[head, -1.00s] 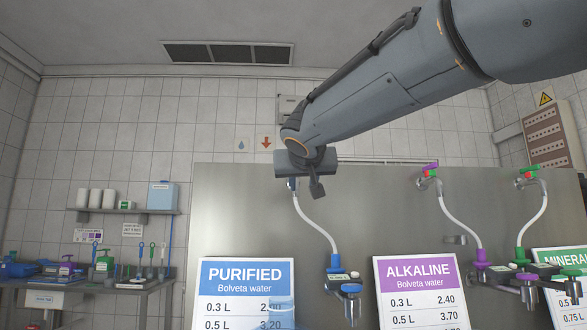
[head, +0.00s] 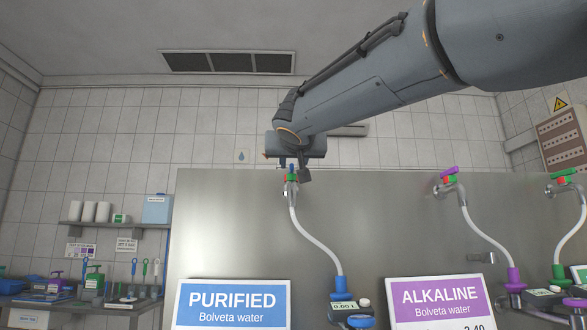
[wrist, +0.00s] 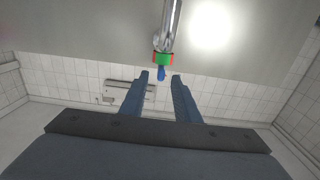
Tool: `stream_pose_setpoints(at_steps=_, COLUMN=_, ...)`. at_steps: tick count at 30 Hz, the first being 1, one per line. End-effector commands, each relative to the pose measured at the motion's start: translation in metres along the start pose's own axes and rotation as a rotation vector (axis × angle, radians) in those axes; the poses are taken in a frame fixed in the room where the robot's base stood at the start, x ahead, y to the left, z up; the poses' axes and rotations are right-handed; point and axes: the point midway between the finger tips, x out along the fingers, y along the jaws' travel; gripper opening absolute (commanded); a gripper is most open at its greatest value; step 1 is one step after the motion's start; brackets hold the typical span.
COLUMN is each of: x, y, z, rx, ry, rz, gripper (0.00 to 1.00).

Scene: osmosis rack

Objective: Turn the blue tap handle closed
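The blue tap handle (head: 291,170) sits on top of the purified-water tap (head: 291,190), above its white hose. In the wrist view the blue handle (wrist: 162,74) projects from a green and red collar (wrist: 163,58) on the metal pipe. My gripper (wrist: 160,77) is open. Its two blue fingers are apart, with the handle's end in the gap between their tips in that picture. I cannot tell whether either finger touches it. In the head view my gripper (head: 294,172) is right at the handle and partly overlaps it.
Taps with a purple handle (head: 449,172) and a red-and-green top (head: 563,176) stand to the right on the steel panel (head: 390,215). Signs for purified (head: 233,306) and alkaline (head: 438,305) water stand below. A shelf and counter are at the left.

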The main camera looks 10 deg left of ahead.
Motion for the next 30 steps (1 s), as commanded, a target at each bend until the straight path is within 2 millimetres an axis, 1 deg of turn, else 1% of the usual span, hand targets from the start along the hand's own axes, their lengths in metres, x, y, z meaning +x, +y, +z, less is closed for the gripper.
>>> stream_pose_setpoints(at_steps=1, x=0.009, y=0.0, z=-0.001, rx=-0.001, ry=-0.002, rz=0.0, gripper=0.29)
stream_pose_setpoints(at_steps=6, x=0.034, y=-0.001, z=-0.001, rx=-0.002, ry=-0.002, rz=-0.001, gripper=0.29)
stream_pose_setpoints(at_steps=10, x=0.049, y=0.0, z=-0.001, rx=-0.002, ry=-0.001, rz=0.0, gripper=0.29)
stream_pose_setpoints(at_steps=15, x=0.059, y=0.001, z=-0.001, rx=-0.001, ry=0.0, rz=0.001, gripper=0.29)
stream_pose_setpoints(at_steps=23, x=0.061, y=0.002, z=0.0, rx=-0.001, ry=0.0, rz=0.002, gripper=0.29)
stream_pose_setpoints(at_steps=24, x=0.061, y=0.002, z=0.0, rx=-0.001, ry=0.0, rz=0.002, gripper=0.27)
stream_pose_setpoints(at_steps=29, x=0.061, y=0.002, z=0.0, rx=-0.001, ry=0.0, rz=0.001, gripper=0.0)
stream_pose_setpoints(at_steps=30, x=0.061, y=0.002, z=0.0, rx=-0.001, ry=0.0, rz=0.001, gripper=0.0)
